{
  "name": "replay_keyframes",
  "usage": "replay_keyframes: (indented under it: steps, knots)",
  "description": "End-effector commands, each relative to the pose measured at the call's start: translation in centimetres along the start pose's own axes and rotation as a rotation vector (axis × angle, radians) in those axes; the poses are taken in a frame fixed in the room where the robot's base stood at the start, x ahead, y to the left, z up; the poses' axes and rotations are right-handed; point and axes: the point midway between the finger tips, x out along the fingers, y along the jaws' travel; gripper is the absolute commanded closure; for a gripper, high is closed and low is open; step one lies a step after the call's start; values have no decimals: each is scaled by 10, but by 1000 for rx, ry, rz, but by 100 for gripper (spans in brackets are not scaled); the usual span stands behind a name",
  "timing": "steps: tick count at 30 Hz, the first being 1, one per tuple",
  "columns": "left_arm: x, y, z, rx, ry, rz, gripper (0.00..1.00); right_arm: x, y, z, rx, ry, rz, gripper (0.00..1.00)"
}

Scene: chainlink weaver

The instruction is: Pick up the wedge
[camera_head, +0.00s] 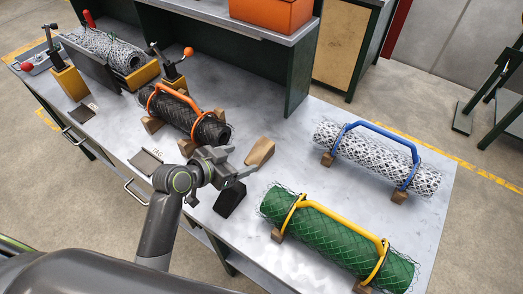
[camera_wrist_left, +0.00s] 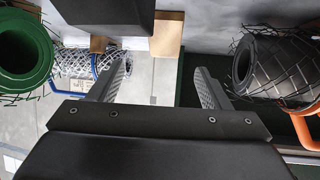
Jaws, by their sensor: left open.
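A loose wooden wedge (camera_head: 260,152) lies on the grey table in the middle. In the left wrist view the wooden piece (camera_wrist_left: 167,35) shows at the top, ahead of and between the fingers. My left gripper (camera_head: 240,163) is open and empty and points at the wedge from the left, apart from it. Its two fingers (camera_wrist_left: 163,75) frame a clear gap in the wrist view. A black block (camera_head: 230,199) stands on the table just in front of the gripper; it also shows at the top of the wrist view (camera_wrist_left: 105,15). My right gripper is not in view.
A black mesh roll (camera_head: 186,117) with an orange handle lies behind the gripper on wooden blocks. A green roll (camera_head: 325,238) with a yellow handle and a white roll (camera_head: 370,160) with a blue handle lie to the right. A shelf panel (camera_head: 298,75) stands behind.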

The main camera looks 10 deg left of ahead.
Motion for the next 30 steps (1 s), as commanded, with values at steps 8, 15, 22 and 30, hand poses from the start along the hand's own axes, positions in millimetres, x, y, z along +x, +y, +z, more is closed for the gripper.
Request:
replay_keyframes:
  steps: [8,15,22,30]
  knots:
    - [31,0,0,0,0,0,29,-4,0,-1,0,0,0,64]
    - [45,-3,-1,-2,-1,1,29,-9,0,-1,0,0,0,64]
    - [72,-8,0,-2,-1,1,29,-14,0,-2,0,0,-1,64]
    - [85,-8,0,-1,0,-1,29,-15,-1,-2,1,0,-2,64]
